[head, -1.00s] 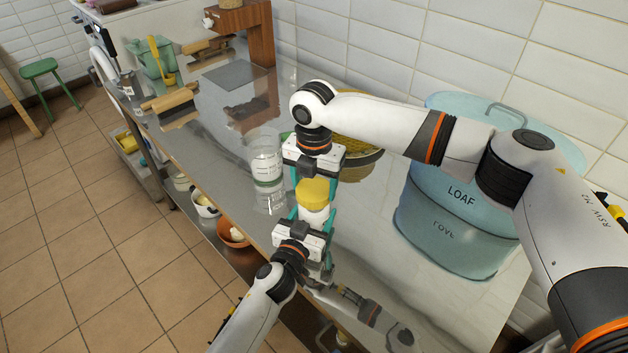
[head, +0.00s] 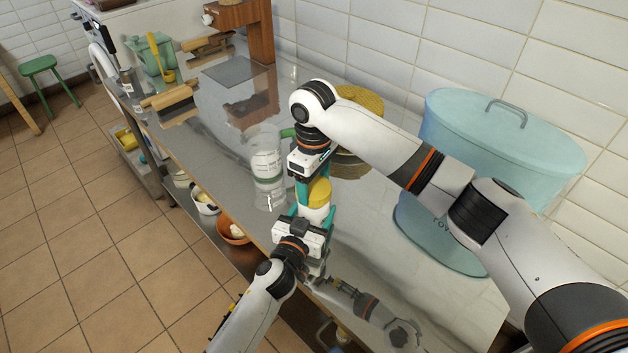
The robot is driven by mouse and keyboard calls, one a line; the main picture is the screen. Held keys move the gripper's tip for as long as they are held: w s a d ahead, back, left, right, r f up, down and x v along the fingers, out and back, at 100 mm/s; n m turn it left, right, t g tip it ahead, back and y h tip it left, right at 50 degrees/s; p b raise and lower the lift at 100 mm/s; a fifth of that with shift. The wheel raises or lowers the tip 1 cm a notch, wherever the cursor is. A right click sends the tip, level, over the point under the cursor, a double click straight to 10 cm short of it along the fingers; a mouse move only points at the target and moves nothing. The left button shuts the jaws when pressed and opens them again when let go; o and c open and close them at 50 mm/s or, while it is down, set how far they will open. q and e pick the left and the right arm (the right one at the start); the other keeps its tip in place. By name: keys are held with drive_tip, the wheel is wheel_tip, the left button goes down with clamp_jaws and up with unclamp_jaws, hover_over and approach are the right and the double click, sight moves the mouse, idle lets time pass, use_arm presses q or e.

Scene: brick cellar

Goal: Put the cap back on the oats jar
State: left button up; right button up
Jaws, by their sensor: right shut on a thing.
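The oats jar (head: 313,215) is small and white and stands near the counter's front edge. Its yellow cap (head: 319,191) is at the jar's mouth; whether it is seated cannot be seen. My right gripper (head: 315,188) comes down from above and is shut on the cap, its teal fingers on the cap's sides. My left gripper (head: 312,213) reaches in from the front, its teal fingers on both sides of the jar, shut on it. The fingers partly hide the jar's body, and its label is not readable.
A clear glass container (head: 267,168) stands just left of the jar. A woven yellow basket (head: 358,105) is behind my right wrist. A large blue bread bin (head: 500,140) stands at the right. Rolling pins (head: 167,97) and a green container (head: 150,60) are farther left.

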drive_tip(key=m, duration=0.5)
drive_tip(key=shift+a, duration=0.1)
drive_tip(key=m, duration=0.8)
drive_tip(key=shift+m, duration=1.2)
drive_tip(key=o, duration=0.9)
drive_tip(key=shift+o, duration=0.2)
drive_tip(key=shift+r, duration=2.25)
drive_tip(key=shift+c, duration=0.4)
